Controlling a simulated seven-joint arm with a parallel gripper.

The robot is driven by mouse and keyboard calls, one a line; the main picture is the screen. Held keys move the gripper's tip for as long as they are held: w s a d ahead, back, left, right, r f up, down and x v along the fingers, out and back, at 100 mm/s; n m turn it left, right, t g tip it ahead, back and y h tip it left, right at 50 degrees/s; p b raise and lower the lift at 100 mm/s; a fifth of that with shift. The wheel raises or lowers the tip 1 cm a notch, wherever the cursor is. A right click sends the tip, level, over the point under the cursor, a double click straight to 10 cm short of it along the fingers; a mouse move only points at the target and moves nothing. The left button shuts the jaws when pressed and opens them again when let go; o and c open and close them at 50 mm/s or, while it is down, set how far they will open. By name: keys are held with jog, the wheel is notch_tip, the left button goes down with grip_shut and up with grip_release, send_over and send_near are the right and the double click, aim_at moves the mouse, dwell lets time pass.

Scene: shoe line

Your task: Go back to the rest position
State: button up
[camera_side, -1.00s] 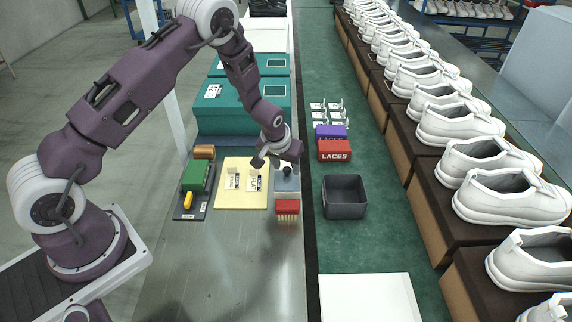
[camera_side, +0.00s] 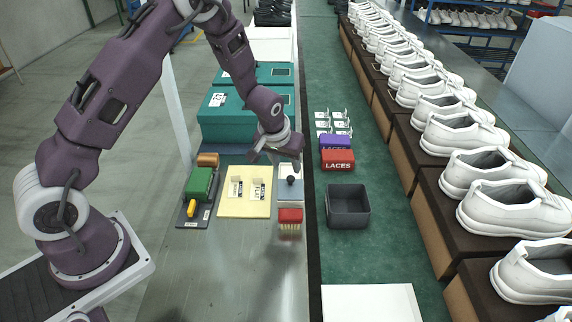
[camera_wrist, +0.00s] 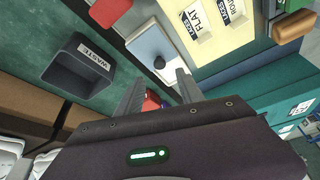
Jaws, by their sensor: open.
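My gripper (camera_side: 276,158) is in the air above the far end of the blue-grey pad (camera_side: 290,192), its jaws apart with nothing between them. In the wrist view its two fingers (camera_wrist: 160,92) are spread, pointing toward the pad (camera_wrist: 150,45). I see no contact between the fingers and anything.
A yellow mat (camera_side: 244,208) with lace cards, a green block (camera_side: 199,183), a red brush (camera_side: 290,215) and teal boxes (camera_side: 225,128) lie around. The dark waste bin (camera_wrist: 62,75), LACES boxes (camera_side: 338,160) and white shoes (camera_side: 460,135) are to the right in the side view.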

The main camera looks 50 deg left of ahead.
jog(key=s+d+r, duration=0.1)
jog(key=s+r, duration=0.2)
jog(key=r, duration=0.4)
jog(key=s+d+r+m+h, duration=0.1)
jog(key=s+d+r, duration=0.1)
jog(key=s+r, duration=0.3)
jog(key=s+d+r, duration=0.1)
jog(key=s+r, duration=0.1)
jog(key=r, duration=0.6)
jog(key=s+d+r+m, duration=0.1)
jog(key=s+r, duration=0.2)
jog(key=s, duration=0.8)
jog(key=s+d+r+m+t, duration=0.1)
jog(key=s+r+m, duration=0.1)
jog(key=s, duration=0.9)
jog(key=shift+d+r+h, duration=0.35)
jog(key=shift+r+h, duration=0.05)
jog(key=shift+r, duration=0.2)
